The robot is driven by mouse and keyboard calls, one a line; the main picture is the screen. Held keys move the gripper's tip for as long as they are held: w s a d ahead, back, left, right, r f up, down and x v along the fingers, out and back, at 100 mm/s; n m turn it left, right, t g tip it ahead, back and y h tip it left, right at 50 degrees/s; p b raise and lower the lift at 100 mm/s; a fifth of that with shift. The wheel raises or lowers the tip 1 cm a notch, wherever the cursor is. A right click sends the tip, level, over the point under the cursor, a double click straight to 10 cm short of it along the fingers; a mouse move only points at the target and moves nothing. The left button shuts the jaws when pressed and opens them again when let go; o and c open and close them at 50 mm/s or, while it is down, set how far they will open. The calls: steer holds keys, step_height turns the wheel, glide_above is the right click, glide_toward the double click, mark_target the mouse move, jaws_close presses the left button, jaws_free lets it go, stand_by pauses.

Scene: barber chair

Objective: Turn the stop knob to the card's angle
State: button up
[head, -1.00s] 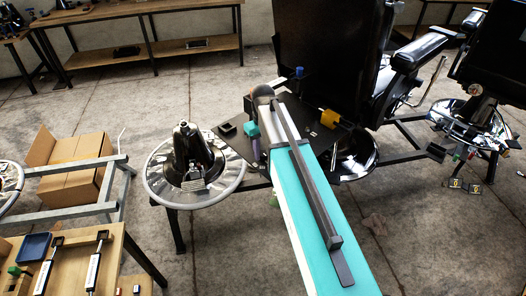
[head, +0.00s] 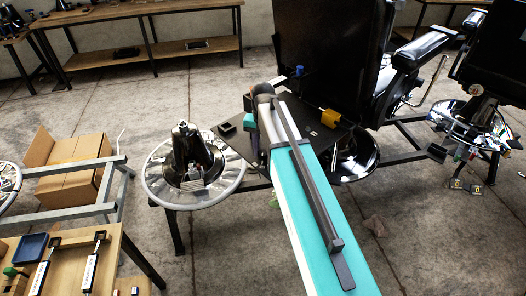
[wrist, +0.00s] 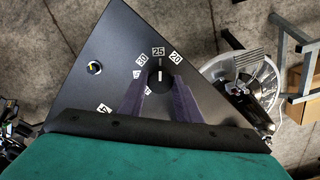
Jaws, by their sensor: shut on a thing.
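A dark panel (wrist: 100,50) fills the middle of the wrist view. A round black stop knob (wrist: 160,74) with a white pointer line stands on it, surrounded by small white number labels. The line points up, towards the label 25 (wrist: 158,51). A label 20 (wrist: 176,58) lies to its right, with others to the left and below, partly hard to read. My gripper (wrist: 160,86) is shut on the knob, one purple finger on each side. In the head view the panel (head: 236,141) shows, but my arm hides the knob and fingers. I cannot tell which label is the card.
A smaller knob (wrist: 94,68) with a yellow mark sits at the panel's left. A wheel-like base (head: 160,185) stands left, the barber chair (head: 325,50) behind.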

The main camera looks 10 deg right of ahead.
mark_target(263, 152)
steer(key=m, duration=0.4)
steer(key=shift+m+b, duration=0.35)
steer(key=shift+m, duration=1.55)
steer(key=shift+d, duration=0.1)
steer(key=o, duration=1.1)
steer(key=shift+c, duration=0.2)
steer(key=shift+r, duration=0.15)
step_height(263, 152, up, 14)
steer(key=b, duration=0.3)
steer(key=shift+f, duration=0.25)
